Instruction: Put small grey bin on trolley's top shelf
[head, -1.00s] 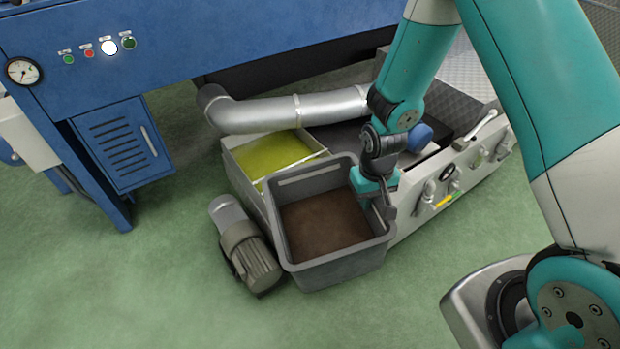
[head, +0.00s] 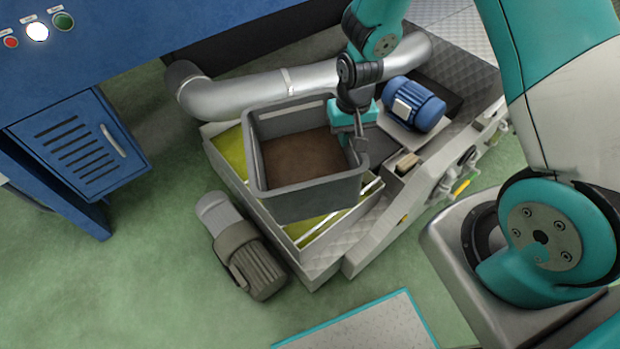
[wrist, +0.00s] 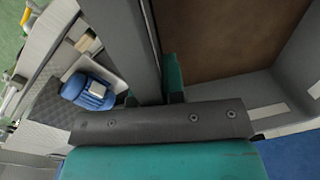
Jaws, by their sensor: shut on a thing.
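The small grey bin (head: 312,198) is a tapered open tub with brown matter inside. In the head view it hangs roughly upright over a light metal trough (head: 322,268) holding yellow-green liquid, and hides much of it. My gripper (head: 357,142) is shut on the bin's right wall at the rim. In the wrist view the bin's wall (wrist: 120,40) runs between the fingers of my gripper (wrist: 158,92), with the brown contents beside it. I cannot make out the trolley in any view.
A silver pipe (head: 245,98) runs behind the bin. A blue motor (head: 415,104) stands to its right on the machine. A grey motor (head: 243,250) lies on the green floor at left. A blue cabinet (head: 78,145) stands further left. Floor at lower left is clear.

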